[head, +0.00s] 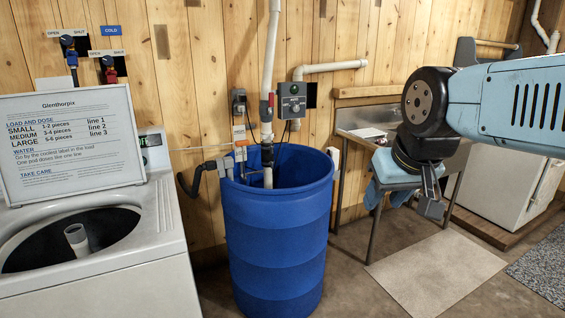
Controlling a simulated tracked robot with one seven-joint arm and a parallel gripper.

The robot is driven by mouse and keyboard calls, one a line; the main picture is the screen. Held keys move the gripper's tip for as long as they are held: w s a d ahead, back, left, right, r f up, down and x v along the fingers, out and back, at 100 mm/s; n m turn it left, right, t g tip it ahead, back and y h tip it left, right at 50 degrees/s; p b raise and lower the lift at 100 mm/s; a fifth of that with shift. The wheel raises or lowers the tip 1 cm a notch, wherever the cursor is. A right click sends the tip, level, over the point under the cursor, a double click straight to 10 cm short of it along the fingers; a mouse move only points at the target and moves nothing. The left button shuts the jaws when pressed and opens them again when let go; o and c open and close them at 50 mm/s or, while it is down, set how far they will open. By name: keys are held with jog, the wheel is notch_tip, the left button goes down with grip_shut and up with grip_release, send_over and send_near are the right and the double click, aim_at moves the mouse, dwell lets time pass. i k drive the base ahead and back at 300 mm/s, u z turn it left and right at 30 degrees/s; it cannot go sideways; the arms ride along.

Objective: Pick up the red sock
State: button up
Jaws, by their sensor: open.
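No red sock shows in the head view. My arm reaches in from the right edge, and my gripper (431,205) hangs fingers-down at right of centre. It is in the air in front of the metal sink and above the pale floor mat. The jaws are open, and I see nothing between them. Some blue cloth (376,192) shows behind my wrist, below the sink; my arm partly covers it.
A white top-loading washer (110,265) with its tub open stands at left, a sign (72,140) propped on it. A blue barrel (277,240) with pipes stands in the middle. The metal sink (362,130) is behind my gripper. The floor mat (437,270) is clear.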

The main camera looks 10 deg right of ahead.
aim_at(380, 141)
jog(key=z, duration=0.25)
jog(key=i, duration=1.2)
jog(key=z, duration=0.7)
jog(key=i, duration=1.4)
jog(key=z, duration=0.55)
jog(key=i, duration=0.55)
jog(key=z, duration=0.15)
